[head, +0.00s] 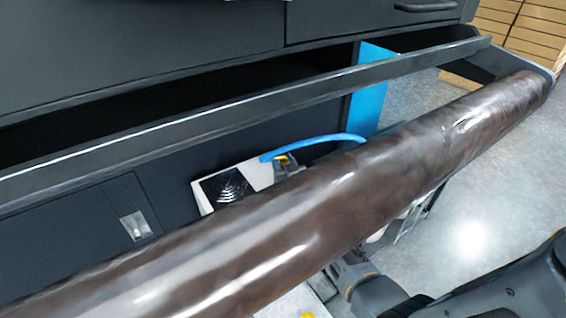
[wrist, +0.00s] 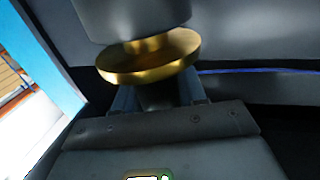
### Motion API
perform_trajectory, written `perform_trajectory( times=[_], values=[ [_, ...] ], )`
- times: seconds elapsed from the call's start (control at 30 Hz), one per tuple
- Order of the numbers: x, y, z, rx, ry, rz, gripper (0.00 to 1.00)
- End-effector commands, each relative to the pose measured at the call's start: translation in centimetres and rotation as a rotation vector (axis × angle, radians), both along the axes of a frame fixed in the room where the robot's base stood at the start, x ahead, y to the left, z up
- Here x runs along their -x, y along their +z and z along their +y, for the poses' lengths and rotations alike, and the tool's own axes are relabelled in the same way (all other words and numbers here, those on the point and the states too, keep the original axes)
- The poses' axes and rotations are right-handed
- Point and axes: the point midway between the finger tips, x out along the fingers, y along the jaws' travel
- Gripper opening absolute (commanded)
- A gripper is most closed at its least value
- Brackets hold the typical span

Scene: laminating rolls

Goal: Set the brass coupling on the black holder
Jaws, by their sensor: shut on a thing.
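The brass coupling (wrist: 150,57) is a round, shiny gold disc with a narrower neck, close up in the wrist view. My gripper (wrist: 158,92) is shut on it, with the two fingers just below the disc. In the head view a small bit of yellow (head: 281,158) shows at my gripper (head: 284,168), behind the big roll. The black holder (head: 228,187) appears to be the black square with ring-shaped ridges on a white panel, left of my gripper. The roll hides part of that panel. I cannot tell whether the coupling touches anything beyond the fingers.
A long dark brown glossy roll (head: 300,225) crosses the head view in front of the panel and hides much of my arm. A grey rail (head: 240,112) runs behind it. A blue hose (head: 315,142) curves near my gripper. A grey cylinder (wrist: 125,15) is above the coupling.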

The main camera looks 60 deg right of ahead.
Motion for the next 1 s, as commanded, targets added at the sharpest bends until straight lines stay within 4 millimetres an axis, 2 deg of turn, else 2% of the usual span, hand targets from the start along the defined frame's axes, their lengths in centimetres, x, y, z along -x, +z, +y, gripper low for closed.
perform_trajectory(
  times=[0.57,1.0],
  values=[
    [0.01,0.07,-0.11,0.001,-0.001,-0.002,0.01],
    [0.01,-0.66,-0.1,0.001,-0.001,-0.002,0.01]
  ],
)
